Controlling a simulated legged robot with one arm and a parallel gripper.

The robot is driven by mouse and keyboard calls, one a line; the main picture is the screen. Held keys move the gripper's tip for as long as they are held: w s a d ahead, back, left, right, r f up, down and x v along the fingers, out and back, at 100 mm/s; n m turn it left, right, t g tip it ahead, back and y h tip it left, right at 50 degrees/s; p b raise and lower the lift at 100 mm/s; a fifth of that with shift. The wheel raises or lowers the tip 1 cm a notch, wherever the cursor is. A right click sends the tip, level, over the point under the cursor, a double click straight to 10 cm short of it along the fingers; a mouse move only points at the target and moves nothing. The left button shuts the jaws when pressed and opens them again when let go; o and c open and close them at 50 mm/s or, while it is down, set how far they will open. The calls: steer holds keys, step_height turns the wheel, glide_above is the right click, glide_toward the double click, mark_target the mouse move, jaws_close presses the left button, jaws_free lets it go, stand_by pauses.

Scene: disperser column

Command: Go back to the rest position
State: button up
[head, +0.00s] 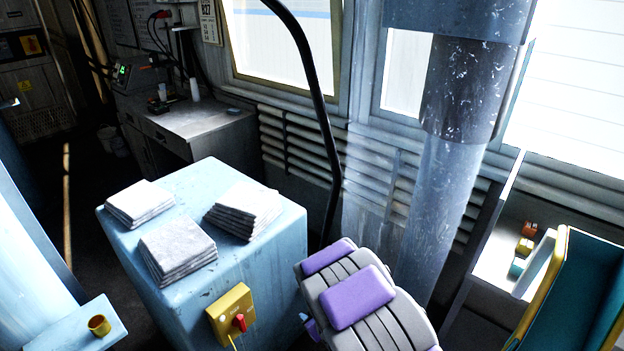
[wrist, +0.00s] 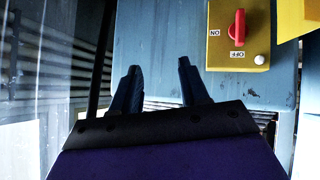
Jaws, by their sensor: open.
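My gripper (wrist: 160,72) shows in the wrist view with its two dark fingers apart and nothing between them. It is in front of the blue cabinet (wrist: 155,35). The yellow switch box (wrist: 222,55) with a red knob (wrist: 237,28) is to the upper right of the fingers, apart from them. Its ON and OFF labels appear upside down. In the head view the switch box (head: 222,308) and red knob (head: 239,322) are on the front of the blue cabinet (head: 270,270). My purple and grey arm is just right of it; the fingers cannot be made out there.
Stacks of white squares (head: 178,250) lie on the cabinet top. A black hose (head: 325,125) and a clear column (head: 430,210) stand behind my arm. A yellow-edged teal bin (head: 575,290) is at right.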

steer(key=s+d+r+m+g+h, duration=0.2)
steer(key=s+d+r+m+h, duration=0.15)
steer(key=d+r, duration=0.45)
steer(key=s+d+r+m+g+h, duration=0.25)
steer(key=s+d+r, duration=0.25)
steer(key=d+r, duration=0.3)
steer(key=s+a+r+m+g, duration=0.1)
steer(key=s+r+g, duration=0.2)
steer(key=s, duration=1.2)
steer(key=s+a+r+m+g+y, duration=0.1)
steer(key=s+r+g, duration=0.2)
steer(key=s+r, duration=0.7)
steer(key=s, duration=0.5)
steer(key=shift+m, duration=0.3)
steer(key=shift+f, duration=0.1)
